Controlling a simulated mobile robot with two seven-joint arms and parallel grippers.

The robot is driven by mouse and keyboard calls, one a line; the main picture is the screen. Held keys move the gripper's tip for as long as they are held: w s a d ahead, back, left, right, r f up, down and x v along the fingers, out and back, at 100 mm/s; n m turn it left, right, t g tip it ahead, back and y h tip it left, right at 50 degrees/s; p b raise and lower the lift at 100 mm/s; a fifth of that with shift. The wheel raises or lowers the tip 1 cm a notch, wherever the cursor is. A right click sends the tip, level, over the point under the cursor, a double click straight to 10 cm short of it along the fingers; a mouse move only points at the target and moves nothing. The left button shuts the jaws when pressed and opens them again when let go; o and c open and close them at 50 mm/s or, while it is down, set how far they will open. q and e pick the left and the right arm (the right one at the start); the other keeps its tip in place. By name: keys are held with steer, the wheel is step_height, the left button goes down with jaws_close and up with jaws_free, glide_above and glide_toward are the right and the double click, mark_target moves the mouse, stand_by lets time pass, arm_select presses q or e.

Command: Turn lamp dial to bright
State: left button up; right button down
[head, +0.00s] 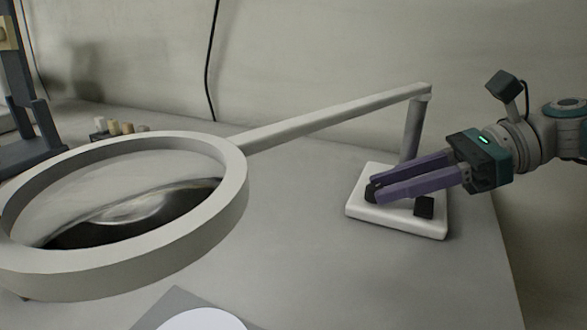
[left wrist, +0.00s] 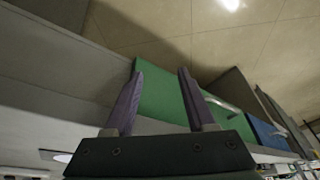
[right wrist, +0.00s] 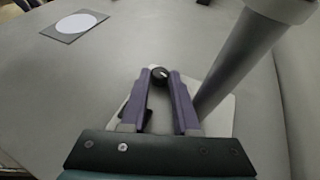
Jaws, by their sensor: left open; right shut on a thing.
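The magnifier lamp has a large round ring head (head: 232,190) at the left and a long arm (head: 335,117) leading to an upright post (head: 412,128). Its white base (head: 415,226) lies at the right of the table. A black dial (head: 370,193) stands on the base; in the right wrist view the dial (right wrist: 160,75) shows a light mark on top. My right gripper (head: 372,188) is shut on the dial, one finger on each side. My left gripper (left wrist: 160,72) is open and empty in the left wrist view, away from the lamp.
A small black block (head: 424,207) sits on the base beside my right fingers. A grey plate with a white disc (head: 200,320) lies at the front. Small pegs (head: 118,128) stand at the back left. The lamp post rises close to my right gripper.

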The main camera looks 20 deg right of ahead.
stand_by(0.3)
steer(key=c, duration=0.9)
jaws_free()
steer(key=shift+o, duration=1.2)
steer(key=shift+a, duration=0.1)
